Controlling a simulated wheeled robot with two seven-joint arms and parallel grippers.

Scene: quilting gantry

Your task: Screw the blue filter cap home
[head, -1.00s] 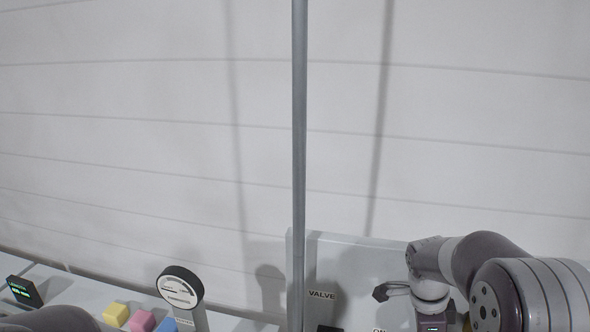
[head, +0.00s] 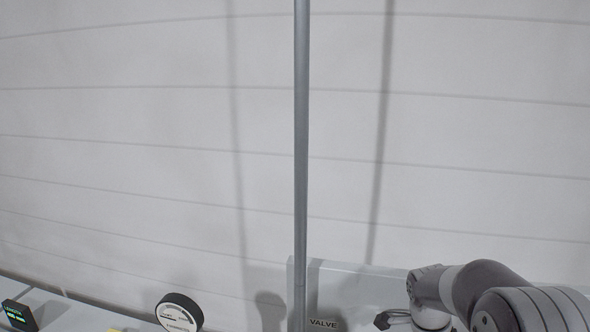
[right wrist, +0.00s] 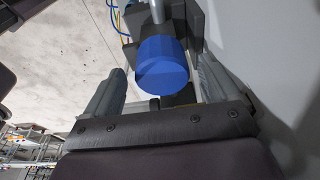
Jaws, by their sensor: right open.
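The blue filter cap (right wrist: 162,66) shows in the right wrist view, a faceted round cap below a grey cylindrical neck on a dark block. My right gripper (right wrist: 160,78) is open, with one grey finger on each side of the cap. Gaps show between the fingers and the cap, so it is not clamped. In the head view my right arm reaches in at the lower right; its fingers and the cap cannot be made out there. My left gripper is out of view. How far the cap is screwed in cannot be told.
A grey upright pole (head: 301,160) stands in front of the pale panelled wall. A light panel with a VALVE label (head: 323,323) is at the bottom. A round gauge (head: 179,314) and a small green-lit display (head: 19,315) stand at the lower left. Yellow and blue cables (right wrist: 118,20) run beside the cap's fixture.

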